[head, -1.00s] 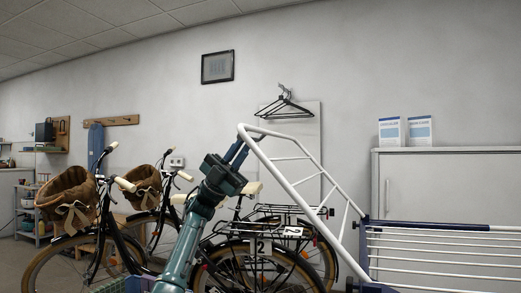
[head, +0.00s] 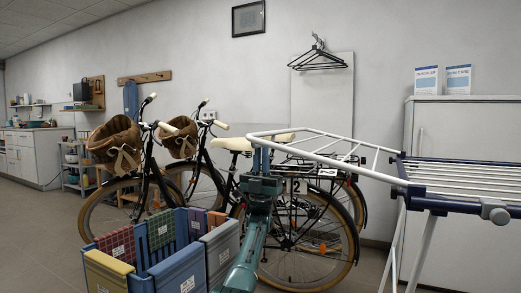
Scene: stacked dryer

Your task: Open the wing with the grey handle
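The drying rack (head: 470,172) stands at the right, with white bars and a dark blue frame. Its left wing (head: 340,162), a white tube frame with cross bars, reaches out to the left, nearly level. My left gripper (head: 261,149) is at the wing's outer left end, its fingers closed around the end bar from below. The fingers cover part of that bar, and I cannot clearly make out the grey handle there. My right gripper is not in view.
Bicycles (head: 290,235) with baskets stand behind the wing. A white cabinet (head: 455,120) stands behind the rack. Open floor (head: 40,240) lies at the far left.

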